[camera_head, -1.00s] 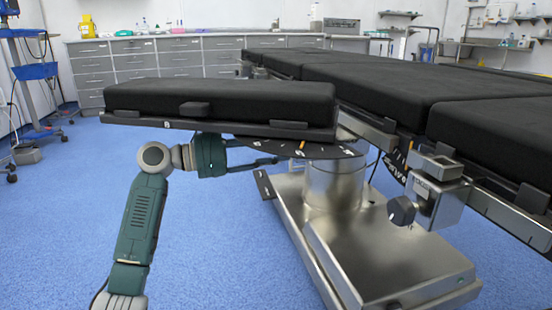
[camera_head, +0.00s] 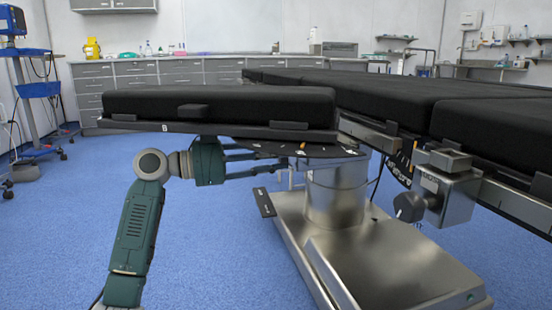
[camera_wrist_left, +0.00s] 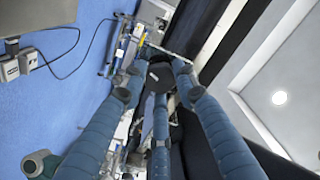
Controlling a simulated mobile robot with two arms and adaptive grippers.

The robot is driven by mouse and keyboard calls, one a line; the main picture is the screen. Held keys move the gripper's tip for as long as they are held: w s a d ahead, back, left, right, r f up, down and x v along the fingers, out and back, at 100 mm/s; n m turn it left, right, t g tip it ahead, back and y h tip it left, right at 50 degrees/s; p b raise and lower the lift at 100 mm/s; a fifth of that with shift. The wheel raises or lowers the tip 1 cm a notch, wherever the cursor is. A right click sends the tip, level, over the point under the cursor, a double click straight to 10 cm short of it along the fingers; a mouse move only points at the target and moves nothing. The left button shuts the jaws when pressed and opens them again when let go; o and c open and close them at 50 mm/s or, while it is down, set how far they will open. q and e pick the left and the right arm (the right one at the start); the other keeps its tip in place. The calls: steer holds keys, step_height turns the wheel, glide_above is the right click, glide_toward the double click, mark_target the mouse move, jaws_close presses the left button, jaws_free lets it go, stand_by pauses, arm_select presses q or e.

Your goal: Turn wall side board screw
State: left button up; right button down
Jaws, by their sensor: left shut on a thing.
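The side board (camera_head: 220,103) is a black padded slab at the left end of the operating table. My left arm comes up from below. My left gripper (camera_head: 277,160) reaches right beneath the board's underside. In the left wrist view, the blue-grey fingers of my left gripper (camera_wrist_left: 160,74) close around a dark round knob (camera_wrist_left: 160,80), which looks like the screw. In the head view the screw is hidden by the fingers and the board. My right gripper is not in view.
The steel table column (camera_head: 336,195) and base (camera_head: 375,255) stand right of my left gripper. A steel clamp (camera_head: 447,190) with a black knob (camera_head: 409,207) sits on the side rail. Open blue floor (camera_head: 60,240) lies left. Grey cabinets (camera_head: 180,72) line the back wall.

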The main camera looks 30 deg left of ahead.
arm_select(q)
steer(key=shift+f, duration=0.2)
steer(key=o, duration=1.1)
steer(key=shift+o, duration=0.2)
steer(key=shift+r, duration=0.1)
steer(key=shift+a, duration=0.15)
steer(key=v, duration=1.2)
